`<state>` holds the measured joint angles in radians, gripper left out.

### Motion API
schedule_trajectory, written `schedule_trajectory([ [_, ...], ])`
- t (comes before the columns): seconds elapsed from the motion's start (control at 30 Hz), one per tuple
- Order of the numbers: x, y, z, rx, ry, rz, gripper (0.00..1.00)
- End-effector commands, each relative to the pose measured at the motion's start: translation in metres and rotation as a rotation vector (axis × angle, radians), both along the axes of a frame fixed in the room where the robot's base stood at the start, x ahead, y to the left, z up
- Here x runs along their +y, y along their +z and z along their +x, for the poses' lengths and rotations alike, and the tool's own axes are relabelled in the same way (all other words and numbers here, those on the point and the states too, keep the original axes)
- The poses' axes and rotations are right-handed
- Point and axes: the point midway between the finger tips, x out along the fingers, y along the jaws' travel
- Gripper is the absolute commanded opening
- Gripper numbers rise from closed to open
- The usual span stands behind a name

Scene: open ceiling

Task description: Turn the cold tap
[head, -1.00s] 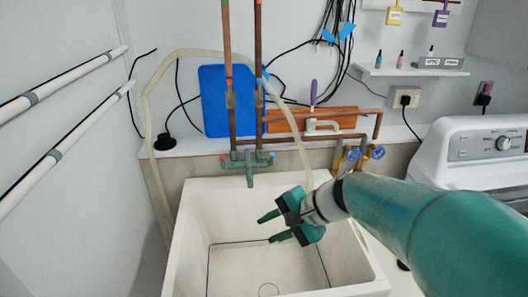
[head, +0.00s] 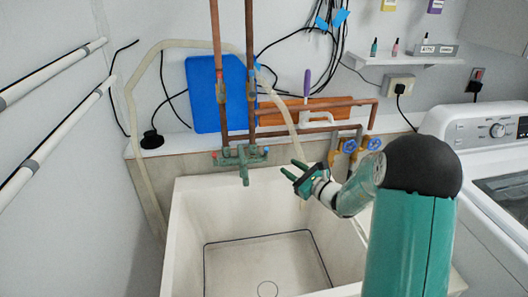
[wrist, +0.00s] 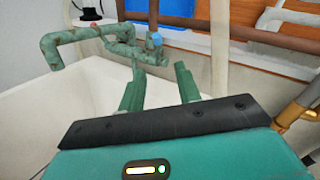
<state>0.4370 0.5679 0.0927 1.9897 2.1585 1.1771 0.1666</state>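The green, worn tap (head: 242,158) is on the wall above the sink's back edge, with its spout hanging over the basin. Its blue-marked cold handle (head: 265,149) is on the right end and its red-marked handle (head: 214,154) on the left end. In the wrist view the blue cold handle (wrist: 154,40) is ahead, a little above the fingertips, and the green spout (wrist: 65,45) is to the left. My gripper (head: 287,167) is open and empty, right of and slightly below the cold handle, apart from it. Its two fingers (wrist: 159,68) point toward the tap.
The white sink (head: 190,240) is below, empty. Copper pipes (head: 250,70) rise behind the tap. A pale hose (head: 285,100) hangs close behind my gripper. Two blue valves (head: 348,146) are to the right, and a washing machine (head: 490,130) is further right.

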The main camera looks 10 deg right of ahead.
Motion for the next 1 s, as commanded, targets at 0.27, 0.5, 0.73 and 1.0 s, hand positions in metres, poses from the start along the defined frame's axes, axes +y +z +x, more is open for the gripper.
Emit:
schedule_trajectory([
  [0.27,0.028,0.000,0.043,-0.001,0.007,-0.002,0.34],
  [0.5,0.053,0.000,0.085,0.001,0.008,-0.002,0.34],
  [0.73,0.067,0.000,0.110,0.001,0.007,-0.002,0.34],
  [1.0,0.069,0.000,0.113,0.001,0.006,-0.002,0.34],
])
